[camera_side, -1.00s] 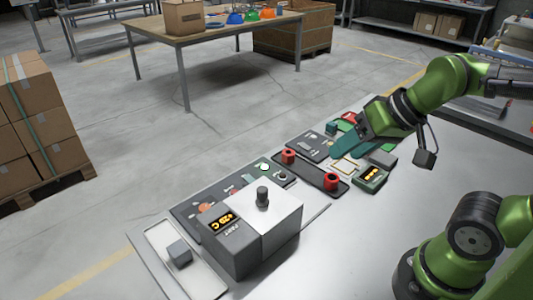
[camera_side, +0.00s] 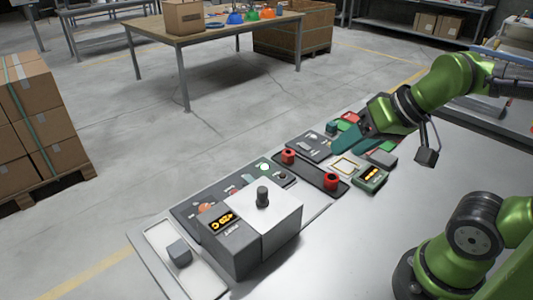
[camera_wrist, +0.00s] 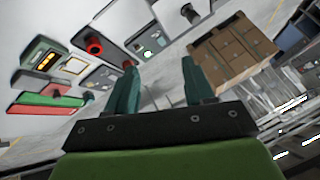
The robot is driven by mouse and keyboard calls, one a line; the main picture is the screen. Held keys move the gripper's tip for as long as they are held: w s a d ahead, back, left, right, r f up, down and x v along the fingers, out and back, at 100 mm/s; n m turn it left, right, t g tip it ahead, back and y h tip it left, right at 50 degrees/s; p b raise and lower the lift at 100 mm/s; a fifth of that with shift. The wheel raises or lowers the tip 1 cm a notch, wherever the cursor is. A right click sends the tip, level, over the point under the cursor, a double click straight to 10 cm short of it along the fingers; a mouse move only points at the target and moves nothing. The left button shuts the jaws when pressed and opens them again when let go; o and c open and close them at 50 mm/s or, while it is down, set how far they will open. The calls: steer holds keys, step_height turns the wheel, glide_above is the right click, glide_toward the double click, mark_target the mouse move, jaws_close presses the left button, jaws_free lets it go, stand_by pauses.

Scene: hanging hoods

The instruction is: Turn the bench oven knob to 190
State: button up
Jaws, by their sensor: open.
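The bench oven (camera_side: 252,238) is a grey and white box at the front left of the bench in the side view. Its dark knob (camera_side: 263,196) stands upright on the white top. Its orange display (camera_side: 222,221) seems to read +20 C, seen at a slant. My gripper (camera_side: 345,140) is far from the oven, at the far end of the row of panels, above the bench. Its two teal fingers (camera_wrist: 160,85) are apart with nothing between them in the wrist view.
Two red knobs (camera_side: 331,181) on a dark panel and a small green meter (camera_side: 370,179) lie between my gripper and the oven. A grey block (camera_side: 179,253) sits in a white tray (camera_side: 160,236) left of the oven.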

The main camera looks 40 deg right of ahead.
steer(key=shift+o, duration=0.6)
steer(key=n+g+h, duration=0.2)
steer(key=n+g, duration=0.6)
steer(key=n, duration=0.4)
glide_above(205, 207)
steer(key=shift+f, duration=3.5)
step_height(205, 207, down, 16)
steer(key=shift+r, duration=0.1)
steer(key=shift+c, duration=0.2)
steer(key=c, duration=1)
